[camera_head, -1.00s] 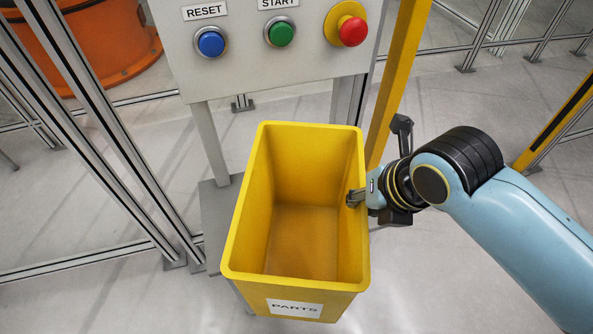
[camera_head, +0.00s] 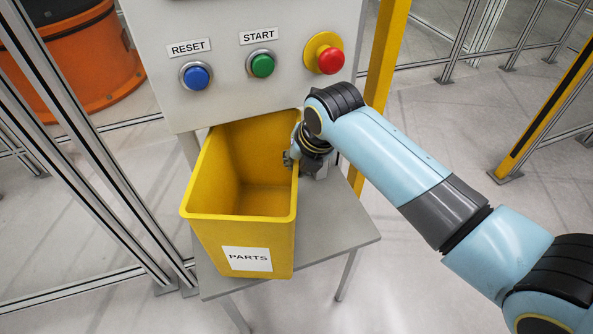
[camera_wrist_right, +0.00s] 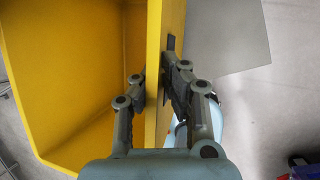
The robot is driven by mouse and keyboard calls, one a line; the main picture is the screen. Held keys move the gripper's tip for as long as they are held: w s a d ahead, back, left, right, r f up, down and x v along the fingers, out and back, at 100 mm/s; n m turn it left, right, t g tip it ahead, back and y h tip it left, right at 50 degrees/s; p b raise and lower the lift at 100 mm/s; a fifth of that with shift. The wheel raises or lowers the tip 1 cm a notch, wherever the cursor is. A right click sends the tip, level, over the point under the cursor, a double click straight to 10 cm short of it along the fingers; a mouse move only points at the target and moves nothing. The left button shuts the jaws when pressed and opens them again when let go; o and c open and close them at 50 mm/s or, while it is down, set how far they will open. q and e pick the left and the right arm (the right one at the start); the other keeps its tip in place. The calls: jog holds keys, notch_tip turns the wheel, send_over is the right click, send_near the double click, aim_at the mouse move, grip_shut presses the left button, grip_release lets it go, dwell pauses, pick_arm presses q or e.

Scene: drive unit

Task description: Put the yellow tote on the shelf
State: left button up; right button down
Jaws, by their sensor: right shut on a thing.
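The yellow tote (camera_head: 215,214), open at the top and empty, has a white PARTS label on its near side. It is upright over the left part of a grey shelf (camera_head: 335,228) below the control panel; I cannot tell whether its bottom touches the shelf. My right gripper (camera_head: 291,158) is shut on the tote's right wall. In the right wrist view, its fingers (camera_wrist_right: 152,90) clamp the yellow wall (camera_wrist_right: 155,60) from both sides. The grey shelf also shows there (camera_wrist_right: 228,38). My left gripper is not in view.
A grey control panel (camera_head: 225,100) with blue RESET, green START and red buttons stands right behind the tote. A yellow post (camera_head: 388,55) is to the right of the panel. Metal fence posts (camera_head: 85,150) are close on the left. The shelf's right part is bare.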

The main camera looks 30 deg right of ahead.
jog(key=shift+w+f, duration=0.15)
jog(key=shift+f, duration=0.7)
jog(key=shift+w+f, duration=0.15)
jog(key=shift+f, duration=0.75)
jog(key=c, duration=1.5)
grip_release()
jog(key=shift+s, duration=0.1)
